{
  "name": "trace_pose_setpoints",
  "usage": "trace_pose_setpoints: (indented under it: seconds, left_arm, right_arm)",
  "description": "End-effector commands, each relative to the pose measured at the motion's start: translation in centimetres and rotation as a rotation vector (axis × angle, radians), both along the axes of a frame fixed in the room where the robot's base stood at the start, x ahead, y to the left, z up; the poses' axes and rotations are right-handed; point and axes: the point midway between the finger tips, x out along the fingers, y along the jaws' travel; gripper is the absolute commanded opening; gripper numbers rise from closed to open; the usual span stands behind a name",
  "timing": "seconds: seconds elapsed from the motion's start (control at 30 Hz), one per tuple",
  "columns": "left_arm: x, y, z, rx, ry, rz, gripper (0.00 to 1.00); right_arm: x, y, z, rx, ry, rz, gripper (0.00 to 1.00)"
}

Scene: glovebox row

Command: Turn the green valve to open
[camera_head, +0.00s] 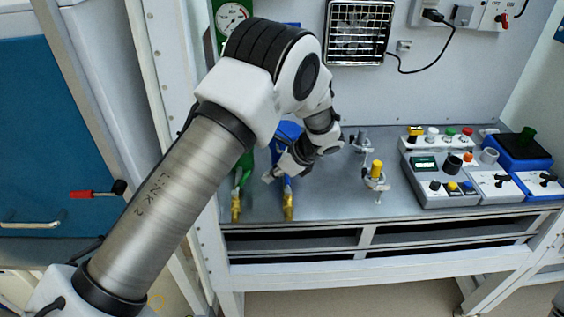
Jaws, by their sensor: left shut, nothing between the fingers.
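The green valve (239,184) is at the left of the grey bench, a green part above a brass-coloured fitting (236,208) near the front edge. My left arm hides its upper part. A similar blue valve (287,188) with a brass fitting stands just to its right. My left gripper (271,176) points down and left between the green and blue parts. It is shut and empty. I cannot tell whether it touches either one. My right gripper is not in view.
A small stand with a yellow top (376,170) is right of the valves. A control panel (440,165) and a blue device (518,150) fill the bench's right side. A wire-fronted unit (358,32) and a gauge (231,17) are at the back. A red-handled lever (85,194) is at left.

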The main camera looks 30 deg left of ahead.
Motion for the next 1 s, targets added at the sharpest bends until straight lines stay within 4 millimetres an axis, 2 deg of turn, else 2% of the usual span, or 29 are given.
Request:
trace_pose_setpoints:
  seconds: [0.03,0.13,0.3,0.67,1.0]
  left_arm:
    - [-0.3,0.7,-0.7,-0.002,0.005,0.003,0.0]
    - [-0.5,2.5,-0.7,-0.002,0.001,0.004,0.0]
    - [-0.8,4.2,-1.3,-0.001,0.001,0.002,0.0]
    - [-0.8,4.5,-1.5,-0.001,-0.001,0.006,0.0]
    - [-0.4,7.1,-1.4,-0.001,-0.002,0.285,0.0]
  right_arm:
    - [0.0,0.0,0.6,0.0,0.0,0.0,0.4]
    - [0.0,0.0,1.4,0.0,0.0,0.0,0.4]
    - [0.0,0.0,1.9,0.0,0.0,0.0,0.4]
    - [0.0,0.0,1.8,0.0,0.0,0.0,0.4]
    - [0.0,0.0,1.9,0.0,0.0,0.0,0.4]
